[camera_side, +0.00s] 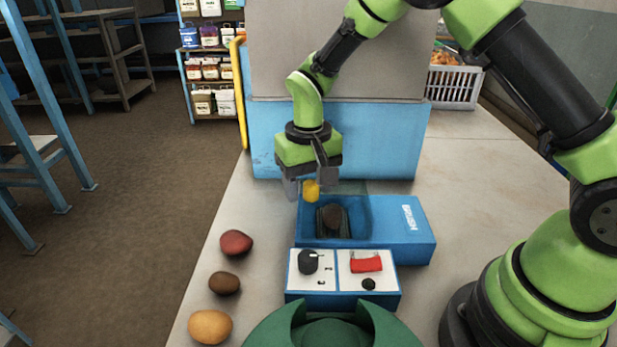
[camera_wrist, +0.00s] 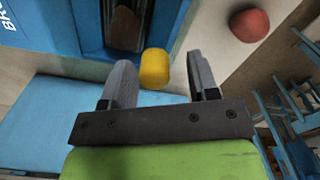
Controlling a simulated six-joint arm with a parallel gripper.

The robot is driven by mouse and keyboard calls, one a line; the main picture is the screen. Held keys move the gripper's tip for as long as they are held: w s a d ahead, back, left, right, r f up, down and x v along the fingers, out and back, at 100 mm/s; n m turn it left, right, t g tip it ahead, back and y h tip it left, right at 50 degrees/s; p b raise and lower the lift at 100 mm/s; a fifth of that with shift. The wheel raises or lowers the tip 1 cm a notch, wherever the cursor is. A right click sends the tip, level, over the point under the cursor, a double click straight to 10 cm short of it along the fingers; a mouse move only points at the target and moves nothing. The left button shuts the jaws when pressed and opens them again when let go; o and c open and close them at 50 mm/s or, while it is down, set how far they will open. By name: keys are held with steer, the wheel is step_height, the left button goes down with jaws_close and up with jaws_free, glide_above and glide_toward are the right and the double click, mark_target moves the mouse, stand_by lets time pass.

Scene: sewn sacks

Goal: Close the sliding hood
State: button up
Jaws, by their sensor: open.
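The blue machine marked BRUSH (camera_side: 418,243) stands on the table; its left bay is open at the top and a dark brown lump (camera_side: 333,219) shows inside. My gripper (camera_side: 309,184) is open and points down at the knob. In the wrist view the yellow knob (camera_wrist: 155,68) appears between the two fingers (camera_wrist: 163,78), with gaps on both sides.
A control box (camera_side: 343,298) with a black dial and a red switch sits in front of the machine. Red, brown and yellow potatoes (camera_side: 210,327) lie at left. A green holder (camera_side: 333,330) is at the front. A tall blue-grey panel (camera_side: 343,140) stands close behind my gripper.

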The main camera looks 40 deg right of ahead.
step_height(320, 180, up, 9)
steer(key=shift+r, duration=0.45)
steer(key=s+d+r+t+y, duration=0.1)
steer(key=s+r+t, duration=0.3)
steer(key=s+r, duration=0.6)
steer(key=s+t+y, duration=0.1)
steer(key=s+t, duration=0.2)
steer(key=s, duration=0.7)
steer(key=shift+s+d+r, duration=0.3)
steer(key=shift+s+d, duration=0.05)
steer(key=shift+d, duration=0.1)
steer(key=shift+o, duration=0.3)
stand_by(0.4)
